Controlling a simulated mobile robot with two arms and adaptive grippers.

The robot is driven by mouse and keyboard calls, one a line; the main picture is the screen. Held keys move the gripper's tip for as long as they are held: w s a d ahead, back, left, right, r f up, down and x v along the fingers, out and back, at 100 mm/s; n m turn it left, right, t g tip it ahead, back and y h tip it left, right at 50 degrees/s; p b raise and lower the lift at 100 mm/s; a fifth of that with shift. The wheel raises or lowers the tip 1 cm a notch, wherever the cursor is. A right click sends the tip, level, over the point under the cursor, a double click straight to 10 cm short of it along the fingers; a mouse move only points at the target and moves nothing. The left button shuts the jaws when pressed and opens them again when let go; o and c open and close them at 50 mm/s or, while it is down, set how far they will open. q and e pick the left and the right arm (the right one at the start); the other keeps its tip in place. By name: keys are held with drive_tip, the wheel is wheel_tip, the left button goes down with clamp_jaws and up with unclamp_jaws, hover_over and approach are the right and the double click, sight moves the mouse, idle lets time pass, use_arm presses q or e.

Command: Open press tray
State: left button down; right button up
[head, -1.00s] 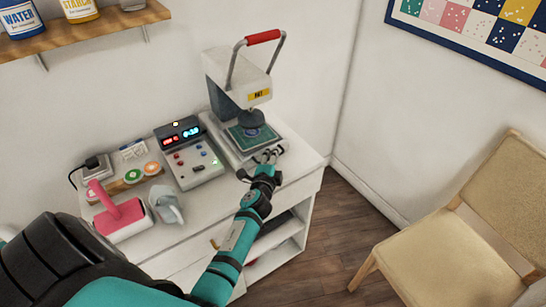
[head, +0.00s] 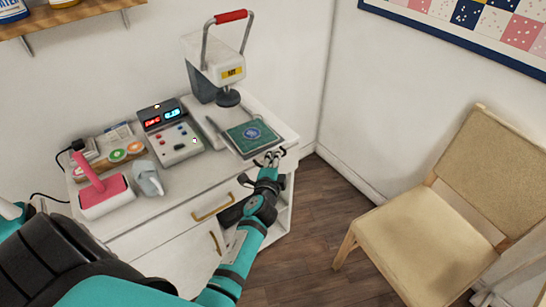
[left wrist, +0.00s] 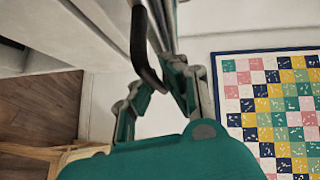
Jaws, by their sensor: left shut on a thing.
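The heat press (head: 215,65) stands at the back of the white cabinet top, with a red-gripped lever (head: 231,16) raised above it. Its tray (head: 226,141) is slid out in front of the round press head (head: 228,97). A green cloth with a blue round emblem (head: 252,134) lies on the tray. My left gripper (head: 270,157) is at the tray's front edge. In the left wrist view its fingers (left wrist: 160,85) are shut on the dark curved tray handle (left wrist: 141,45). The handle is mostly hidden in the head view. My right gripper is not in view.
A control box (head: 172,130) with lit displays stands left of the press. A grey object (head: 148,178) and a pink-handled tool (head: 103,190) lie further left. A beige chair (head: 430,200) stands right, with bare floor between it and the cabinet.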

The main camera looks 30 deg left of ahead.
use_arm(q)
drive_tip(key=shift+s+f, duration=0.1)
drive_tip(key=shift+a, duration=0.1)
drive_tip(key=c, duration=1.7)
unclamp_jaws()
drive_tip(key=shift+a+f, duration=0.2)
drive_tip(key=shift+a, duration=0.15)
drive_tip(key=shift+o, duration=1.3)
drive_tip(key=shift+r, duration=0.1)
drive_tip(key=shift+o, duration=0.2)
drive_tip(key=shift+w+d+r, duration=0.1)
drive_tip(key=shift+w, duration=0.1)
drive_tip(key=shift+s+d, duration=0.1)
drive_tip(key=shift+s, duration=0.05)
drive_tip(key=v, duration=0.7)
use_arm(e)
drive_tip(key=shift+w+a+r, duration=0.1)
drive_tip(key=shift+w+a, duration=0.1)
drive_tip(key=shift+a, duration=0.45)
use_arm(q)
drive_tip(key=shift+s, duration=0.1)
